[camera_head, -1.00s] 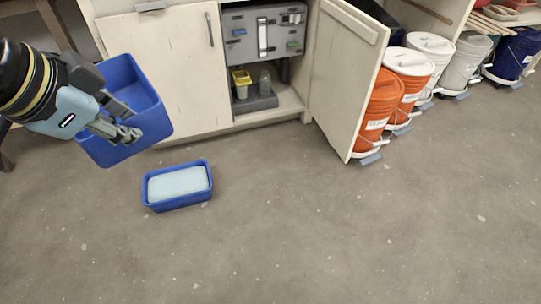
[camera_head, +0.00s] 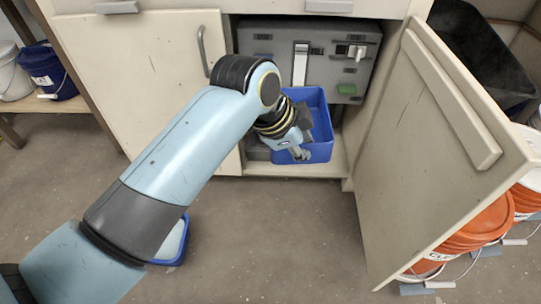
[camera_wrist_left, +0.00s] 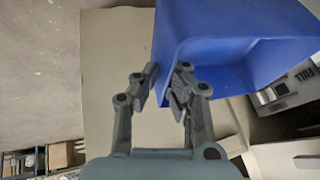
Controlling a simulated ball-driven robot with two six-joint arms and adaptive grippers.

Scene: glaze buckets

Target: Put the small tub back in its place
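A deep, empty-looking blue tub (camera_head: 318,103) hangs in front of the open cabinet's opening, below the grey control box. My left gripper (camera_head: 303,152) is shut on its near wall. In the left wrist view the fingers (camera_wrist_left: 166,90) pinch the wall of the tub (camera_wrist_left: 225,45), which looks tilted. A shallower blue tub (camera_head: 181,248) with a pale filling sits on the floor, mostly hidden behind my left arm. Whether the held tub touches the cabinet floor I cannot tell. My right gripper is not in view.
The cabinet floor (camera_head: 290,169) shows below the held tub. The grey control box (camera_head: 260,38) with a white lever fills the top of the opening. The open cabinet door (camera_head: 430,150) stands right, with orange buckets (camera_head: 470,232) beyond. A closed door (camera_head: 140,70) is left.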

